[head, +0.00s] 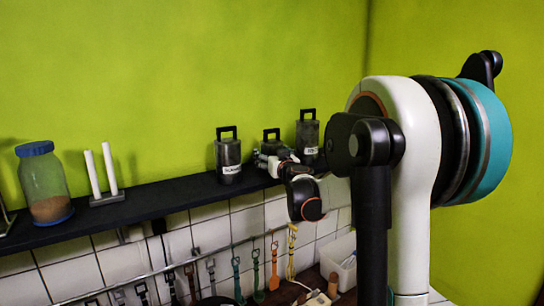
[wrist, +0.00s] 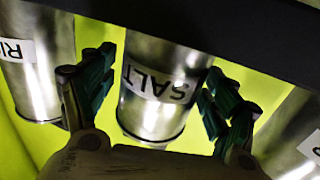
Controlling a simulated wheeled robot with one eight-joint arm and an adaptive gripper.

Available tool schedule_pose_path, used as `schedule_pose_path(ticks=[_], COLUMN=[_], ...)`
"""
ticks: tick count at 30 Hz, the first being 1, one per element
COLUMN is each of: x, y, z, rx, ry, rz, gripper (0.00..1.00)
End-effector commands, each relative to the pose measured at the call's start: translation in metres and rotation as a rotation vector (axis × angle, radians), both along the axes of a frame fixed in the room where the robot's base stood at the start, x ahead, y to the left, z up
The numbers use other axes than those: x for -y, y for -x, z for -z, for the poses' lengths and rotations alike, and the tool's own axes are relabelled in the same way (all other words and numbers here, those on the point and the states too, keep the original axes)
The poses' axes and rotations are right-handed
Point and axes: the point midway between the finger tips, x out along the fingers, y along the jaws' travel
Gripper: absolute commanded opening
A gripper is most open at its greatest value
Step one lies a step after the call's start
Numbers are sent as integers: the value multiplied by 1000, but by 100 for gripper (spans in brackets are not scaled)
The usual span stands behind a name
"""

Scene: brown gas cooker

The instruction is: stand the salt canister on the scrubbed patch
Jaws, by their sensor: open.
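The salt canister (wrist: 158,85) is a shiny metal cylinder with a white SALT label, shown upside down in the wrist view. In the head view it appears to be the middle canister (head: 271,139) on the dark shelf, mostly hidden behind my gripper (head: 276,163). My gripper (wrist: 158,80) is open, with one dark green finger on each side of the salt canister. I cannot tell whether either finger touches it. I cannot make out a scrubbed patch in either view.
Labelled canisters stand close on both sides, one left (head: 228,160) and one right (head: 307,137). The dark shelf (head: 150,202) also holds a blue-lidded jar (head: 43,182) and white candles (head: 102,172). Utensils (head: 256,270) hang below; a white bin (head: 341,258) stands lower right.

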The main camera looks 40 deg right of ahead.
Motion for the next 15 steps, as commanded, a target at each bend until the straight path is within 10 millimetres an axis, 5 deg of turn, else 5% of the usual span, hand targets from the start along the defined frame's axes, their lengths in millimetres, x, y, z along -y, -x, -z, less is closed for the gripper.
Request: schedule_pose_path(ticks=[6,15], x=[0,-14], y=[0,43], z=[-4,-1], rx=[0,0], ry=[0,0], rz=[0,2], gripper=[80,80])
